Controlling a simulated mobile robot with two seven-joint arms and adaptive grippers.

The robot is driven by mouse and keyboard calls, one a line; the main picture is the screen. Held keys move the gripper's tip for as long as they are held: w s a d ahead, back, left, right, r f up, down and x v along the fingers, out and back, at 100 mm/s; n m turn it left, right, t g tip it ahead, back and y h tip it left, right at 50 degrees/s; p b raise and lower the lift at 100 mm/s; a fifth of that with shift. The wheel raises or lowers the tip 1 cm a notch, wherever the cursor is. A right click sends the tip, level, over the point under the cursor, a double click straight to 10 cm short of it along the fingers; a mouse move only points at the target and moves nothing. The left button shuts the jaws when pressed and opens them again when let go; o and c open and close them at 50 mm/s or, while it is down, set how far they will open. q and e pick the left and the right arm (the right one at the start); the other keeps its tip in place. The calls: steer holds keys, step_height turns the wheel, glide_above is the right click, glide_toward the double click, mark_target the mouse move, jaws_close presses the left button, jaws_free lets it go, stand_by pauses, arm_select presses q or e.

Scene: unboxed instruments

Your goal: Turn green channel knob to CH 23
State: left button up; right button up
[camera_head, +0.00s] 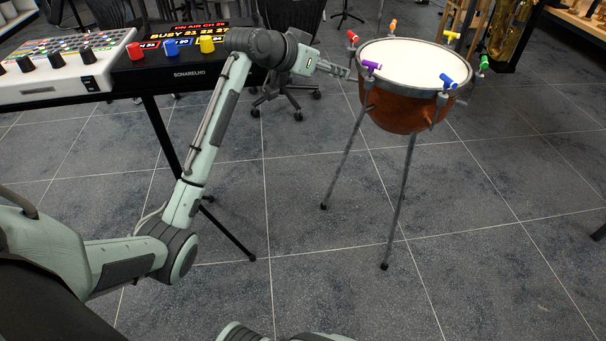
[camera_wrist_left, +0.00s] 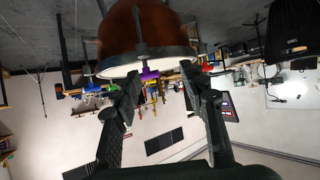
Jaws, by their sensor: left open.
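A black radio unit (camera_head: 135,72) marked SONARELHO stands at the upper left, with a red knob (camera_head: 134,50), a blue knob (camera_head: 170,47) and a yellow knob (camera_head: 207,44) on top. No green knob shows on it; my left arm covers its right end. Its display (camera_head: 200,25) has a red line starting ON AIR CH and a yellow BUSY line; the small digits are hard to read. My left gripper (camera_head: 335,68) is right of the unit, pointing right near the drum. In the left wrist view the gripper (camera_wrist_left: 160,72) is open, with nothing clearly held.
A copper kettledrum (camera_head: 402,114) on thin legs stands right of my left gripper, with coloured handles, including a purple one (camera_head: 371,66) close to the fingers and a green one (camera_head: 484,63). A white mixer (camera_head: 40,90) adjoins the unit's left. Open tiled floor lies in front.

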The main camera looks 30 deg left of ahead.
arm_select(q)
steer(key=s+f+g+y, duration=0.1)
steer(key=s+f, duration=0.3)
steer(key=f, duration=0.3)
steer(key=s+f+g, duration=0.1)
steer(key=s+f, duration=0.3)
steer(key=f, duration=0.4)
steer(key=s+f+n+g+y+b, duration=0.1)
steer(key=s+f, duration=0.3)
steer(key=f, duration=0.4)
steer(key=shift+a+g+y, duration=0.25)
steer(key=shift+g+y, duration=0.05)
arm_select(e)
steer(key=shift+f, duration=0.6)
arm_select(q)
steer(key=shift+r, duration=0.1)
steer(key=shift+s, duration=0.1)
steer(key=s+f+g+y, duration=0.2)
steer(key=s+f+g, duration=0.2)
steer(key=s+f, duration=1.7)
steer(key=s, duration=0.4)
steer(key=shift+s+a+f+n+g, duration=0.3)
steer(key=shift+a+f+n+g, duration=0.05)
steer(key=shift+a+n+g, duration=0.05)
arm_select(e)
step_height(320, 180, down, 14)
steer(key=shift+w+a+r+y, duration=0.15)
steer(key=shift+r+y, duration=0.1)
steer(key=shift+y, duration=0.05)
